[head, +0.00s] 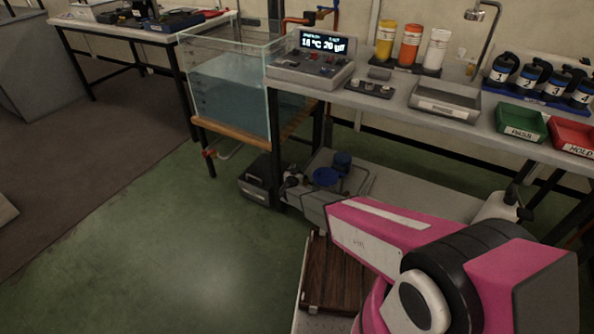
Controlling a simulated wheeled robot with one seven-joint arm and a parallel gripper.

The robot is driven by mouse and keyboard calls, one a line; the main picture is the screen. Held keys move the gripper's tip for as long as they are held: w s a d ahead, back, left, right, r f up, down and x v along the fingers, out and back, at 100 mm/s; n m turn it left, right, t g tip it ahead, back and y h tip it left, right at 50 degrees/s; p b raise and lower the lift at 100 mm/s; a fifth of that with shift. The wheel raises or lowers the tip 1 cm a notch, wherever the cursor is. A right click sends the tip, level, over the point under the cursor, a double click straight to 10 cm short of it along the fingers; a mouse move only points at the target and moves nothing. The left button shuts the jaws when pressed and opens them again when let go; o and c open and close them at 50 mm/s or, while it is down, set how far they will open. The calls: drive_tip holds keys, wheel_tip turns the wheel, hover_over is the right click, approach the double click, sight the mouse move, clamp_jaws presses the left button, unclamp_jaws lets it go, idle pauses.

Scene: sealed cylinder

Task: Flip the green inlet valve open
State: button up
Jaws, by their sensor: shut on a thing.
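I cannot make out a green valve in the head view. My pink arm reaches from the lower right toward the space under the bench. My gripper (291,184) is at its far end, small and dark, beside a black box on the floor below the tank. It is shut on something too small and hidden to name. The glass water tank (230,95) stands behind it on a wooden-topped stand. A pipe with a red fitting (209,153) runs low at the tank stand's left.
The black box (259,182) sits on the floor. A blue round thing (326,177) lies on the lower shelf right of my gripper. The bench above holds a control panel (312,67), bottles and trays. The green floor at left is clear.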

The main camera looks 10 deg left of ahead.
drive_tip(key=shift+r, duration=0.1)
drive_tip(key=o, duration=0.9)
drive_tip(key=s, duration=0.7)
drive_tip(key=s+a, duration=0.1)
drive_tip(key=s, duration=0.2)
drive_tip(key=shift+s, duration=0.4)
